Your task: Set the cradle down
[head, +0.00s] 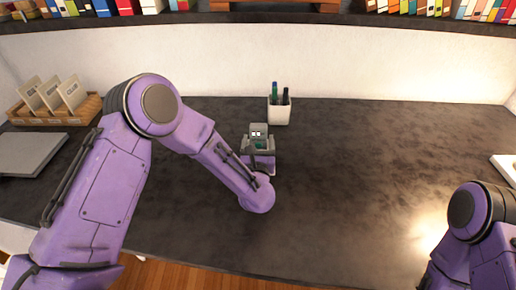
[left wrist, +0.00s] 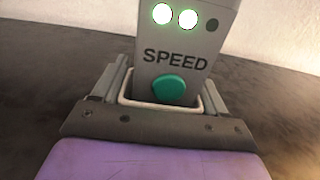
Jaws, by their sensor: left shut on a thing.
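A grey device (left wrist: 180,32) marked SPEED stands in the cradle, with two lit lights, one dark light and a green button on its face. The cradle's pale rim (left wrist: 137,104) surrounds the device's lower part in the left wrist view. My left gripper (head: 259,150) is shut on the cradle, with a finger on either side. In the head view the device's top (head: 259,129) shows just beyond the gripper, over the middle of the dark desk. My gripper hides most of the cradle, and I cannot tell whether its base touches the desk. My right gripper is out of view.
A white pen cup (head: 279,112) stands close behind the device, slightly right. A wooden tray with upright cards (head: 55,102) and a grey flat object (head: 27,152) are at the left. A white item (head: 505,168) lies at the right edge. The desk (head: 370,165) is clear right of centre.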

